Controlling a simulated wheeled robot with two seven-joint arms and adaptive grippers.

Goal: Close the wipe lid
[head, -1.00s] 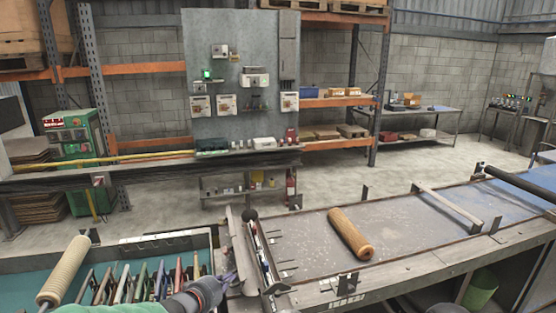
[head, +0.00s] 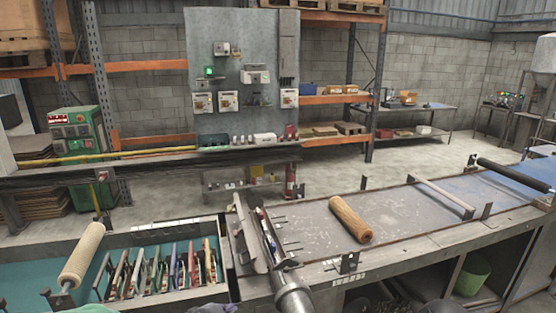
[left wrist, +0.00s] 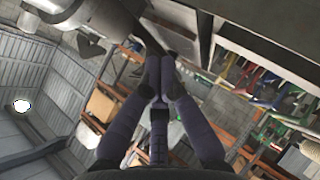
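I cannot surely pick out a wipe lid. A long, narrow grey flap (head: 247,238) stands tilted at the near left end of the flat machine bed, beside a dark bar (head: 268,240). My left gripper (head: 276,264) reaches away from me at this end, close to the bar; whether it touches is unclear. In the left wrist view its purple fingers (left wrist: 159,75) come together at the tips, with nothing clearly between them. A grey cylinder (left wrist: 110,20) is close by in that view. My right gripper is not seen.
A tan roll (head: 350,219) lies on the machine bed (head: 400,212). To the left, a teal-floored tray (head: 40,285) holds several coloured upright tools (head: 165,265) and a cream roll (head: 81,255). A green bin (head: 473,275) stands under the bed.

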